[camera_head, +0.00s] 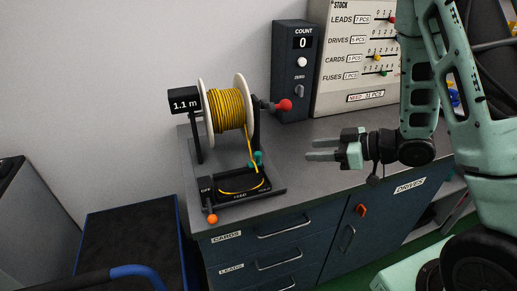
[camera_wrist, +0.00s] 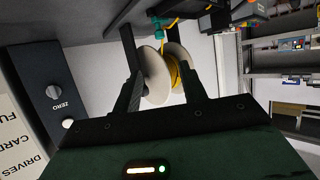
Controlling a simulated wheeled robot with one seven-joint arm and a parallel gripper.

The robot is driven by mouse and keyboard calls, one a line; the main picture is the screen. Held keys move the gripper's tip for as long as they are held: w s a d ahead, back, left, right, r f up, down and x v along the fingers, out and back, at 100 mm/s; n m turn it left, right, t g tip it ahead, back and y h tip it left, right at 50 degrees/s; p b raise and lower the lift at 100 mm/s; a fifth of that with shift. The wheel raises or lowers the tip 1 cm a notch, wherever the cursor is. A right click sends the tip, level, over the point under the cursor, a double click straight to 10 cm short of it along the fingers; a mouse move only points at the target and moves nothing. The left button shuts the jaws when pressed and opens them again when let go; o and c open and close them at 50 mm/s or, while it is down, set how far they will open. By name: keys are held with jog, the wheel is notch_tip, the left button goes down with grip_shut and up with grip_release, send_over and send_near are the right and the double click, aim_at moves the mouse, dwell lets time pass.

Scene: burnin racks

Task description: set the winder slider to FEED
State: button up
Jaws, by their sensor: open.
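The winder (camera_head: 278,188) stands on the grey bench with a spool of yellow cable (camera_head: 229,109) and a small display reading 1.1 m (camera_head: 185,104). Its slider has an orange knob (camera_head: 212,219) at the front left corner of the base, near the OFF label (camera_head: 206,189); a FEED label (camera_head: 240,195) runs along the front edge. My gripper (camera_head: 308,149) is open and empty, above the bench to the right of the winder, apart from it. In the wrist view the spool (camera_wrist: 157,75) shows beyond and between my open fingers (camera_wrist: 165,88); the slider knob is not seen there.
A red-knobbed crank (camera_head: 284,105) sticks out right of the spool. A COUNT box (camera_head: 293,75) reading 0 and a STOCK board (camera_head: 350,65) stand behind. A blue-framed black cart (camera_head: 135,235) is at the left. The bench top between winder and gripper is clear.

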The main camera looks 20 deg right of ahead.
aim_at(259, 153)
jog(key=p+x, duration=0.3)
jog(key=x, duration=1.4)
jog(key=shift+c, duration=0.3)
